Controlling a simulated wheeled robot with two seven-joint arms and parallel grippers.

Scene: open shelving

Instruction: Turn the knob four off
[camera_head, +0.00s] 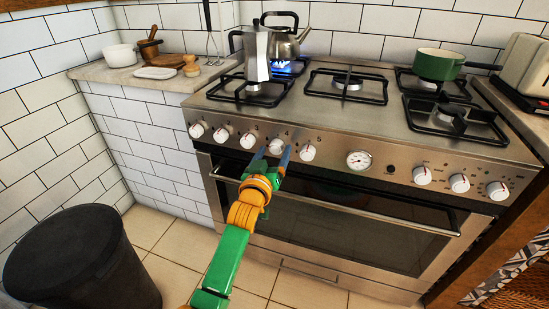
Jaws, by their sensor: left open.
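Knob four (277,145) is a white knob on the stove's steel front panel, fourth from the left, with a small 4 printed above it. My left gripper (273,157) reaches up to it from below, with its two blue fingers apart on either side of the knob. I cannot tell whether the fingers touch it. The knob's lower part and its pointer are hard to make out. A blue flame (283,68) burns on the back left burner under a steel kettle (284,42). My right gripper is not in view.
More white knobs flank it, with knob five (307,152) close on the right and another knob (248,140) on the left. The oven handle (340,213) runs below the panel. A moka pot (257,55) and a green pan (438,64) stand on the stove. A dark bin (75,260) stands at lower left.

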